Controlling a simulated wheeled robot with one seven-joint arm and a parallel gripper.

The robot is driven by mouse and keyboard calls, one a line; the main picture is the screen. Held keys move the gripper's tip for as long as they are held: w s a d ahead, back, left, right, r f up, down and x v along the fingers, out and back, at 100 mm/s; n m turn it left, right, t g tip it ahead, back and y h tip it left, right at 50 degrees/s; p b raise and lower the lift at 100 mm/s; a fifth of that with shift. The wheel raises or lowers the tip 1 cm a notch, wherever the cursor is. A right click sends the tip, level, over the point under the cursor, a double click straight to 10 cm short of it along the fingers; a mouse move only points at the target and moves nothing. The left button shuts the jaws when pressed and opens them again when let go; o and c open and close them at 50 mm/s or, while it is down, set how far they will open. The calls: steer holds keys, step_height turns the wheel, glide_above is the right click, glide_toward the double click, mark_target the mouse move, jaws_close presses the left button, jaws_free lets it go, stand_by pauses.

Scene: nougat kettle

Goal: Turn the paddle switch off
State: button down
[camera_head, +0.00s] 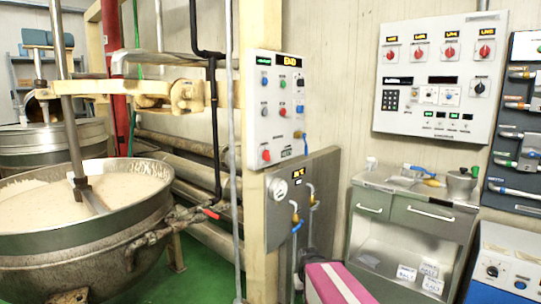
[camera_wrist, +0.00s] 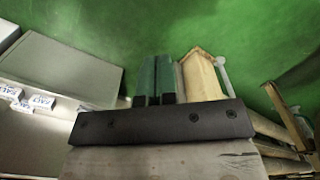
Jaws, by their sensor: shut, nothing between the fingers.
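The white control panel (camera_head: 276,108) on the cream post carries a lit display reading END, with several small blue, green and red buttons and knobs. A larger red knob (camera_head: 266,155) sits at its lower left. I cannot tell which control is the paddle switch or its position; no label is readable. The kettle (camera_head: 90,232) at left holds pale mass, with a paddle shaft (camera_head: 70,110) standing in it. In the wrist view my gripper (camera_wrist: 156,62) has its two dark green fingers together, with nothing between them. It touches no control that I can see.
A steel cabinet (camera_head: 425,212) stands right of the post. A second panel (camera_head: 440,75) with red knobs hangs on the wall. A grey plate with a gauge (camera_head: 279,188) and pipes is below the control panel. The cream post (camera_wrist: 201,76) shows beside my fingers. Green floor lies beyond.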

stand_by(0.4)
steer(key=c, duration=1.3)
jaws_free()
steer(key=shift+w, duration=0.1)
steer(key=shift+c, duration=0.2)
steer(key=shift+o, duration=1)
steer(key=w+a+r+m+t+y, duration=0.2)
steer(key=w+r+m, duration=0.4)
steer(key=w, duration=0.3)
steer(key=shift+w+a+r+t+y, duration=0.15)
steer(key=shift+a+r+t+y, duration=0.15)
steer(key=shift+a+y, duration=0.45)
steer(key=m+t+y, duration=0.9)
steer(key=m+t, duration=0.1)
steer(key=m, duration=1.1)
glide_toward(269, 152)
steer(key=x, duration=1)
steer(key=shift+w+d, duration=0.1)
steer(key=shift+w, duration=0.1)
jaws_close()
